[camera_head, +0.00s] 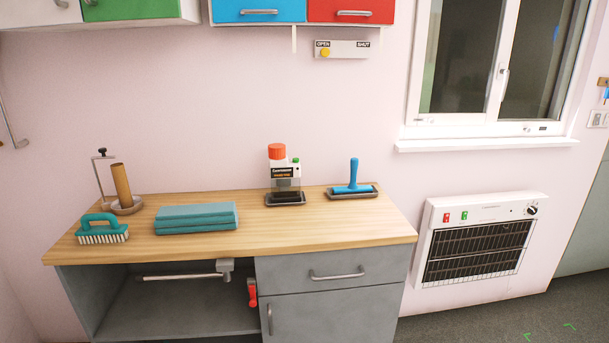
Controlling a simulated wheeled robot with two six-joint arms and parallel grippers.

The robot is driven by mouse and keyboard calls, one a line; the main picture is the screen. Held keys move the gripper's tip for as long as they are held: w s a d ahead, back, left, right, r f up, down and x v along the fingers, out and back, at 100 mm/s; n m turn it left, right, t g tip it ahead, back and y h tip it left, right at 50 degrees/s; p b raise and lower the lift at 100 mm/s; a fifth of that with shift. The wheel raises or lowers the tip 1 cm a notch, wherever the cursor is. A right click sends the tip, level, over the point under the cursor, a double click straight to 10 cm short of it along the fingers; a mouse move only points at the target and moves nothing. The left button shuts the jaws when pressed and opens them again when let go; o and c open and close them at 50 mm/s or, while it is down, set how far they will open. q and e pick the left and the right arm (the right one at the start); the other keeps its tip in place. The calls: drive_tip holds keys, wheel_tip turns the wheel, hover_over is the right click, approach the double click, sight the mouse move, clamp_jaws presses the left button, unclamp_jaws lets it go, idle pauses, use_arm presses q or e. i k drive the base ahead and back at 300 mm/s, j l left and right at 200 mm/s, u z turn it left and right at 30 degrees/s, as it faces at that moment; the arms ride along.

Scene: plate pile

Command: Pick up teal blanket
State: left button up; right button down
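The teal blanket (196,218) lies folded flat in a rectangular stack on the wooden countertop (300,236), left of the middle. Nothing touches it from above and its top and front are in plain sight. Neither of my grippers shows in the head view.
A teal-handled brush (101,230) sits left of the blanket. Behind it stands a holder with a cardboard tube (121,184). Wall cabinets (258,11) hang above.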

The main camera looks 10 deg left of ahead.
sight(208, 216)
drive_tip(key=i+l+u, duration=0.15)
drive_tip(key=u, duration=0.2)
drive_tip(key=i+l+u, duration=0.15)
drive_tip(key=l+u, duration=0.2)
drive_tip(key=i+l+u, duration=0.1)
drive_tip(key=u, duration=0.25)
drive_tip(key=l, duration=0.1)
